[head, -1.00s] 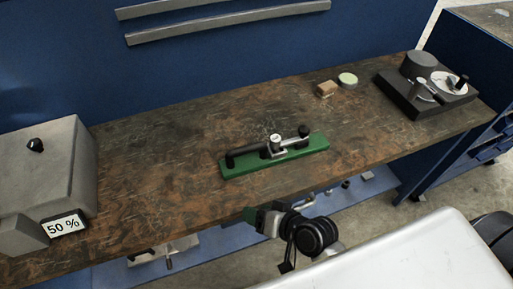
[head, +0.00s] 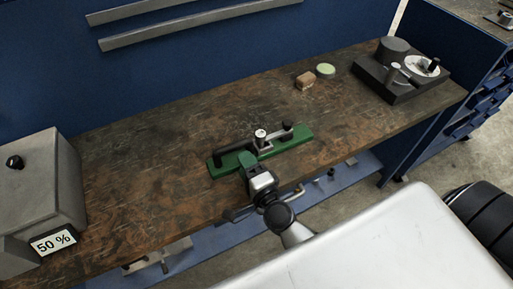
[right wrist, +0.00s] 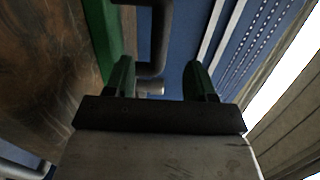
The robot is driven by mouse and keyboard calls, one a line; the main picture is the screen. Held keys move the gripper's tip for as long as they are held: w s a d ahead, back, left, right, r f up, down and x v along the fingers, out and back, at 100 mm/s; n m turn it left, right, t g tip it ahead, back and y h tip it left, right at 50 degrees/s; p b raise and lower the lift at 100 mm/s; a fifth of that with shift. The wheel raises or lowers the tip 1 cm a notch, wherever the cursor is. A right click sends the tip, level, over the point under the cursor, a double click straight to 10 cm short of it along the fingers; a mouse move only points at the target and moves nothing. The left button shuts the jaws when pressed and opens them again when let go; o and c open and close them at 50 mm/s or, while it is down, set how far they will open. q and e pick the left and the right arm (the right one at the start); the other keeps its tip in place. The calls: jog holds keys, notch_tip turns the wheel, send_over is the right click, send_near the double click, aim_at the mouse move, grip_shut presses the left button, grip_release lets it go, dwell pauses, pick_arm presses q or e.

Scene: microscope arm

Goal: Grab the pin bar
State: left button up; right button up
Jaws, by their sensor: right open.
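A dark pin bar (head: 232,154) lies on a green base (head: 300,137) on the workbench, with a silver knob and clamp (head: 261,138) near its middle and a dark upright end at the right. My right gripper (head: 247,159) has green fingertips at the front edge of the base, beside the bar's left half. In the right wrist view the right gripper (right wrist: 160,78) is open, and the bent dark bar (right wrist: 158,35) shows beyond and between its two fingers. I cannot tell whether they touch it. The green base (right wrist: 100,35) is left of the fingers. My left gripper is not in view.
The brown workbench (head: 150,190) has free room around the base. A grey box with a "50 %" label (head: 53,242) stands at the left. A small brown block (head: 305,81), a pale green disc (head: 326,70) and a black-based device (head: 400,85) are at the right.

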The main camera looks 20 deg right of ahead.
send_over(224, 161)
jog(key=w+d, duration=0.2)
jog(key=d, duration=0.1)
jog(key=shift+s+p, duration=0.25)
jog(key=shift+p, duration=0.15)
jog(key=shift+s, duration=0.15)
jog(key=shift+c, duration=0.6)
grip_shut()
dwell(0.5)
